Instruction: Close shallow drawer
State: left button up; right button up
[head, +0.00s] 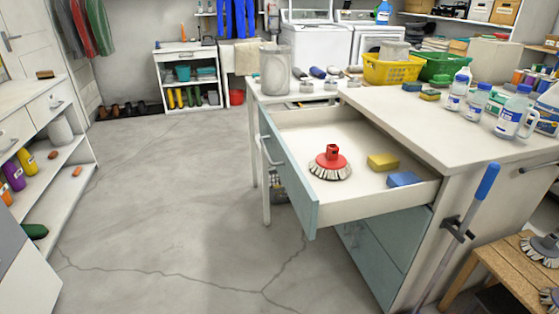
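A shallow drawer (316,205) with a blue-grey front stands pulled well out of the white cabinet at centre right. Its front faces left, and a metal bar handle (268,150) is on that face. Inside the drawer lie a red round brush (332,160) with pale bristles, a yellow sponge (383,161) and a blue sponge (403,179). Neither of my grippers is in view.
The cabinet top (400,110) holds several bottles (514,110) and sponges at the back right. A blue-handled pole (487,182) leans at the cabinet's near side. A wooden stool (515,275) stands at the lower right. The floor (170,190) left of the drawer is clear.

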aim_at(289, 141)
jog(key=i+j, duration=0.15)
jog(key=i, duration=0.25)
jog(key=i+j, duration=0.2)
jog(key=i, duration=0.2)
jog(key=i+j+z, duration=0.1)
jog(key=i, duration=0.3)
